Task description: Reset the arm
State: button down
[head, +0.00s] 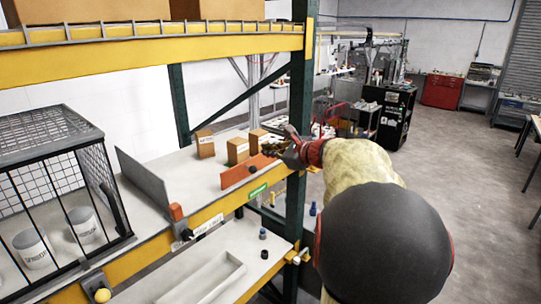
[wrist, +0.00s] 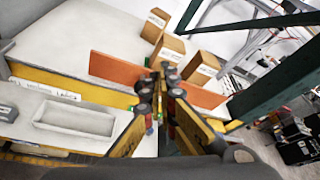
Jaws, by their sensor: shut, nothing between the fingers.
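My gripper (head: 291,152) is at the right end of the middle shelf, beside the green upright, at the end of my arm. In the wrist view my gripper (wrist: 167,76) has its fingertips together with nothing between them. It is in front of an orange panel (wrist: 118,70), which also shows in the head view (head: 238,173). Small cardboard boxes (head: 238,151) stand behind the panel; they also show in the wrist view (wrist: 201,67). My gripper appears apart from the boxes; whether it touches the panel is unclear.
A wire cage (head: 62,150) with white canisters (head: 84,224) stands on the shelf at left. A grey divider (head: 143,180) is beside it. The green upright (head: 298,120) is close to my arm. A pale tray (head: 205,281) sits on the lower shelf. The floor (head: 475,200) at right is clear.

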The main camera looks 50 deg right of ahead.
dwell(0.8)
jog(key=s+a+f+n+g+b, duration=0.3)
jog(key=s+a+f+n+b, duration=0.4)
jog(key=a+f+n+b, duration=0.3)
jog(key=s+a+f+n+g+y+b, duration=0.1)
jog(key=s+a+f+n+b, duration=0.7)
jog(key=a+f, duration=1.1)
jog(key=s+a+f+n+g+y+b, duration=0.1)
jog(key=s+a+f+n+g+b, duration=0.3)
jog(key=a+f+n+b, duration=0.9)
jog(key=shift+s+a+f+n+g, duration=0.35)
jog(key=shift+s+a+f, duration=0.4)
jog(key=shift+s+f, duration=1.2)
